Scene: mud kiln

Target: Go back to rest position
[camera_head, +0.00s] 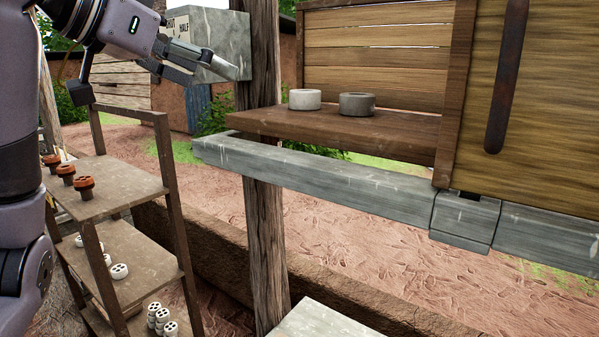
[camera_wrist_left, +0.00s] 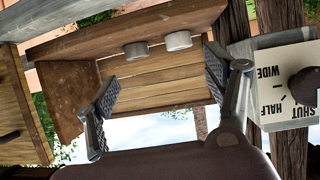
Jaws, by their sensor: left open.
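My left gripper (camera_head: 207,66) is open and empty at the upper left of the head view, in front of a grey control box (camera_head: 225,36). In the left wrist view the two fingers of my left gripper (camera_wrist_left: 160,82) are spread wide with nothing between them. The box also shows in the left wrist view (camera_wrist_left: 268,58), its white plate reading SHUT, HALF and WIDE around a dark knob (camera_wrist_left: 304,84). My right gripper is not in view.
A wooden shelf (camera_head: 400,130) holds a pale round piece (camera_head: 305,99) and a darker one (camera_head: 357,104). A grey beam (camera_head: 320,178) runs below it. A wooden rack (camera_head: 130,192) with red-brown and white pieces stands left, close to my arm. A post (camera_head: 266,250) stands mid-view.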

